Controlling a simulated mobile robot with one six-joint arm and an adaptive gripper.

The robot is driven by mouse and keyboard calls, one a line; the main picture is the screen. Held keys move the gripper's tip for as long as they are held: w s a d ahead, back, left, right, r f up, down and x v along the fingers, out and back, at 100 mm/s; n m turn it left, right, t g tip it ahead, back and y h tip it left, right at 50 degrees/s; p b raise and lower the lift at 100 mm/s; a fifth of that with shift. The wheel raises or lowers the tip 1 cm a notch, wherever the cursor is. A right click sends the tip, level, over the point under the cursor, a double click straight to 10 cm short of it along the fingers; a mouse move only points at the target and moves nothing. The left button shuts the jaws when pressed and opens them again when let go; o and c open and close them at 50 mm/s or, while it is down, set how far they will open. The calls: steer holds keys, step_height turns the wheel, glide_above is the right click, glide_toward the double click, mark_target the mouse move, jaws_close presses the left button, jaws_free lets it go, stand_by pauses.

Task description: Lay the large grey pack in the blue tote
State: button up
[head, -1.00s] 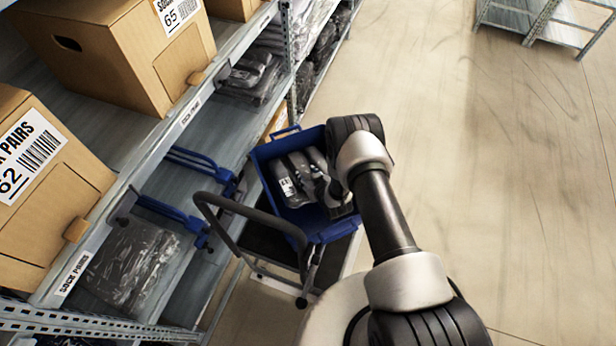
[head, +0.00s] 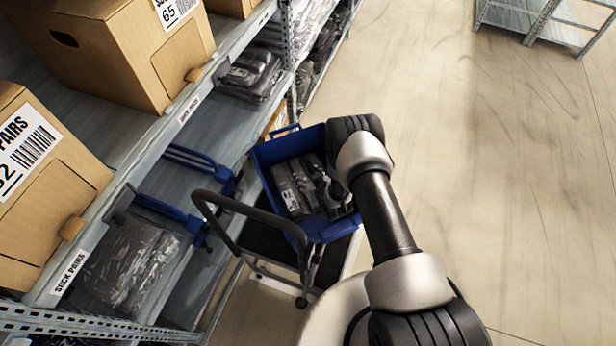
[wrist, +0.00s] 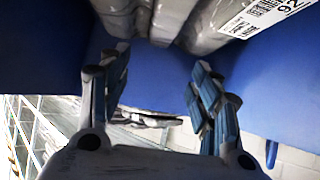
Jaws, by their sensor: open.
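The blue tote (head: 265,158) stands on a cart beside the shelving in the head view. The large grey pack (head: 292,187) lies inside it, ribbed and wrapped in clear film. In the wrist view, the pack (wrist: 170,22) fills the top edge with a white label, and the tote's blue wall (wrist: 165,75) is behind the fingers. My gripper (wrist: 158,72) is open, its two fingers spread with nothing between them, and the pack appears beyond the tips. In the head view, my gripper (head: 333,192) is inside the tote at the pack's right side, partly hidden by my arm.
A dark cart handle (head: 247,210) rises at the tote's near left. Shelves on the left hold cardboard boxes (head: 110,50) and wrapped grey packs (head: 250,75). The floor (head: 510,170) to the right is clear.

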steer(key=shift+r, duration=0.1)
steer(key=shift+r+p, duration=0.3)
steer(key=shift+p, duration=0.1)
steer(key=p+v, duration=0.5)
steer(key=v, duration=0.7)
steer(key=w+d+r+h, duration=0.15)
steer(key=w+r, duration=0.25)
steer(key=r, duration=0.4)
steer(key=w+d+r, duration=0.2)
steer(key=w+r, duration=0.2)
steer(key=r, duration=0.4)
steer(key=s+d+r+m+g+h, duration=0.1)
steer(key=s+d+r, duration=0.1)
steer(key=r, duration=0.8)
steer(key=s+d+r+m+g+h, duration=0.1)
steer(key=d+r, duration=0.1)
steer(key=r, duration=0.8)
steer(key=s+r+m+g, duration=0.1)
steer(key=s+r, duration=0.4)
steer(key=s, duration=0.5)
steer(key=s+r+g, duration=0.1)
steer(key=s+r, duration=0.5)
steer(key=s, duration=0.4)
steer(key=s+d+r+m+g, duration=0.1)
steer(key=s+r, duration=0.4)
steer(key=s, duration=0.5)
steer(key=shift+s+r+m+h, duration=0.15)
steer(key=shift+s+m+h, duration=0.15)
steer(key=shift+s+h, duration=0.1)
